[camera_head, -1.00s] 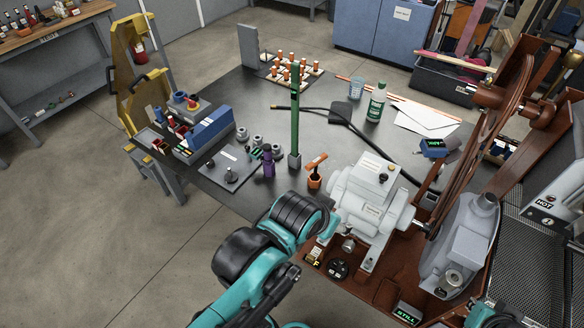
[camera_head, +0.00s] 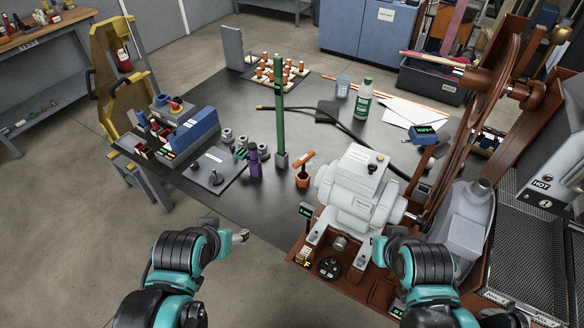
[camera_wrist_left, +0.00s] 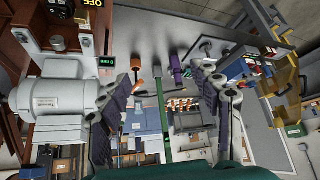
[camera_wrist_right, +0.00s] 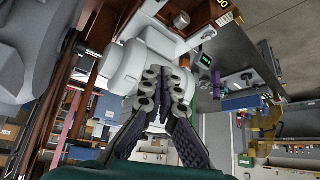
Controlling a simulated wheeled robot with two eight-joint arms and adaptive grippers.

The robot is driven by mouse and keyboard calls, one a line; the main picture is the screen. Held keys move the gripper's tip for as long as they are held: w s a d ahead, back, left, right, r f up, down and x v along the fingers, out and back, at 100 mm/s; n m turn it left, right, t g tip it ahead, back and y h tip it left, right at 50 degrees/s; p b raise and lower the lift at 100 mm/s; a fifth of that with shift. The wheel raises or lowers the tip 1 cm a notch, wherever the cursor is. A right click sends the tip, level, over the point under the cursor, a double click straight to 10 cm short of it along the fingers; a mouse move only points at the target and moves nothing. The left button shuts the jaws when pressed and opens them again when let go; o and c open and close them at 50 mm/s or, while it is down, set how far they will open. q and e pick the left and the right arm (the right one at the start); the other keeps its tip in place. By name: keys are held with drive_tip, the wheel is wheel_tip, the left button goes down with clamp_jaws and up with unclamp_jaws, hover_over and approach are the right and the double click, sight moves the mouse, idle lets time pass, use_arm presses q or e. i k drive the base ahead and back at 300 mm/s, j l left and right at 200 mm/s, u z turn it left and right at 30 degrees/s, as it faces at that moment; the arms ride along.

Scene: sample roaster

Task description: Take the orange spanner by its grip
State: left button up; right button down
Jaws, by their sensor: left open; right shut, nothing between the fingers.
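The orange spanner appears to be the orange-topped piece (camera_head: 301,160) with a dark stem, standing over an orange base on the dark bench, just left of the grey motor. It also shows in the left wrist view (camera_wrist_left: 136,64), small, near the top centre. My left gripper (camera_head: 242,237) is open and empty, in front of the bench and apart from the spanner. Its spread fingers frame the left wrist view (camera_wrist_left: 163,82). My right gripper (camera_head: 379,243) is in front of the motor; the right wrist view shows its fingers (camera_wrist_right: 166,86) together and empty.
The grey motor (camera_head: 357,190) on its brown frame stands close right of the spanner. A green post (camera_head: 280,118) and a purple piece (camera_head: 255,165) stand to its left. A black cable (camera_head: 345,122) crosses the bench behind. Bare floor lies front left.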

sight(302, 161)
drive_tip(key=k+z, duration=0.45)
drive_tip(key=k+l+z, duration=0.15)
drive_tip(key=z, duration=0.3)
drive_tip(key=i+j+z, duration=0.1)
drive_tip(key=j, duration=0.3)
drive_tip(key=i+j+z, duration=0.15)
drive_tip(key=j, duration=0.25)
drive_tip(key=i+j+z, duration=0.1)
drive_tip(key=i+j, duration=0.15)
drive_tip(key=j, duration=0.15)
drive_tip(key=i+j+z, duration=0.1)
drive_tip(key=j, duration=0.35)
drive_tip(key=i+j+z, duration=0.1)
drive_tip(key=j, duration=0.3)
drive_tip(key=i+j, duration=0.1)
drive_tip(key=j, duration=0.2)
drive_tip(key=i+j, duration=0.1)
drive_tip(key=j, duration=0.2)
